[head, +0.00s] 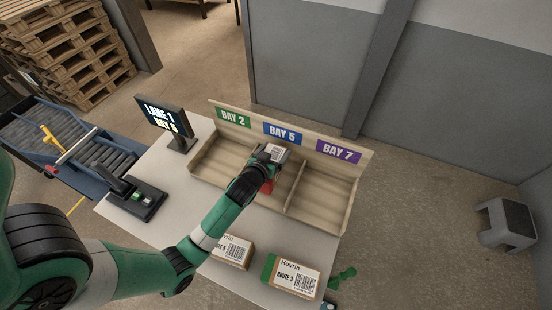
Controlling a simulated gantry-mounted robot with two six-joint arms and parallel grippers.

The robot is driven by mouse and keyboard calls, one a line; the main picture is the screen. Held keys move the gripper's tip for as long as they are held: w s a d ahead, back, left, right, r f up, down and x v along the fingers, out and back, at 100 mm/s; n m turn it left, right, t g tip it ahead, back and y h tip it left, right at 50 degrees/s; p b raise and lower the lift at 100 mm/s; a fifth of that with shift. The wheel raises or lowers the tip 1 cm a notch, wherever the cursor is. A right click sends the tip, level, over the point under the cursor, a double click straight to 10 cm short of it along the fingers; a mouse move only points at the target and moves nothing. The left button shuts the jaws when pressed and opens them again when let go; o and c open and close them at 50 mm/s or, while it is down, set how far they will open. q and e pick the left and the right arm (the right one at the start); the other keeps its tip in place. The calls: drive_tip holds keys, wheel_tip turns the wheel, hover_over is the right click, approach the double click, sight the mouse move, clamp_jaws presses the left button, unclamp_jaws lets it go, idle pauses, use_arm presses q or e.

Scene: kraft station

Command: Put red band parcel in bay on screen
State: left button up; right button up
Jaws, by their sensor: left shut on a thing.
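My left gripper (267,167) is shut on a parcel (274,151) with a white label on top and red (268,187) showing on its near side. It holds the parcel at the middle bay (292,174), below the blue BAY 5 sign (283,134). My arm hides part of the parcel, and I cannot tell whether it touches the bay floor. The screen (163,117) reads LANE 1 and BAY with a digit that looks like 5 but is hard to read.
BAY 2 (214,162) and BAY 7 (318,201) look empty, with low wooden dividers between bays. Two brown parcels lie at the table front: one (236,252) beside my arm, one with a green band (293,277). A scanner stand (136,200) and roller conveyor (45,135) are left.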

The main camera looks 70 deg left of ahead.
use_arm(q)
drive_tip(key=f, duration=0.2)
drive_tip(key=f+b, duration=0.1)
drive_tip(key=shift+w, duration=0.25)
drive_tip(key=shift+f, duration=0.2)
drive_tip(key=shift+f+b, duration=0.2)
drive_tip(key=shift+b, duration=0.1)
drive_tip(key=o, duration=1.5)
drive_tip(key=shift+c, duration=0.2)
drive_tip(key=shift+r, duration=0.1)
